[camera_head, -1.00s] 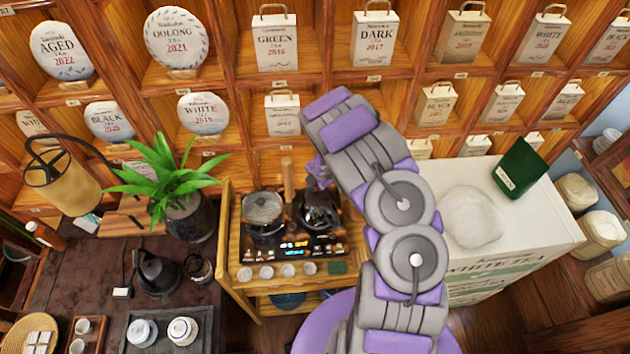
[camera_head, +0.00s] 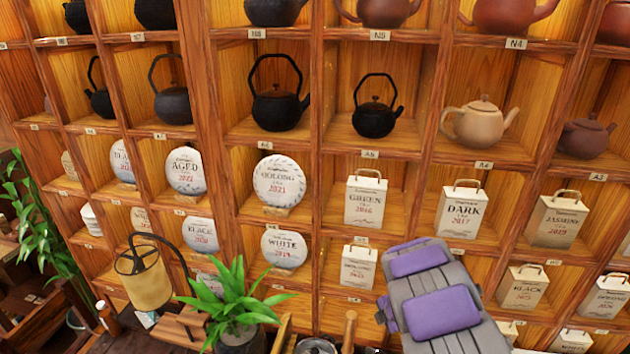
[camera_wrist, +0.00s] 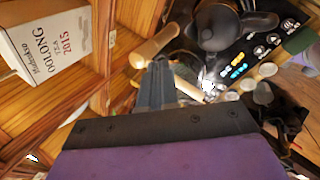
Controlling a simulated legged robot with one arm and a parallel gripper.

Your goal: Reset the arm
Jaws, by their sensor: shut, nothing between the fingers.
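My arm (camera_head: 434,300) shows at the bottom right of centre in the head view, grey with purple pads, in front of the lower shelf cells. Its end is not visible there. In the wrist view my gripper (camera_wrist: 158,68) is shut and empty, its grey fingers pointing up the picture. A wooden handle (camera_wrist: 157,46) shows close to the fingertips; I cannot tell whether they touch. A dark kettle (camera_wrist: 218,26) stands on the stove beyond them, to the right.
A wooden shelf wall (camera_head: 320,170) fills the head view, holding teapots, round tea cakes and paper tea packages. A potted plant (camera_head: 240,300) and a lamp (camera_head: 145,279) stand at the lower left. In the wrist view an oolong package (camera_wrist: 48,50) is at the left, small cups (camera_wrist: 262,93) at the right.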

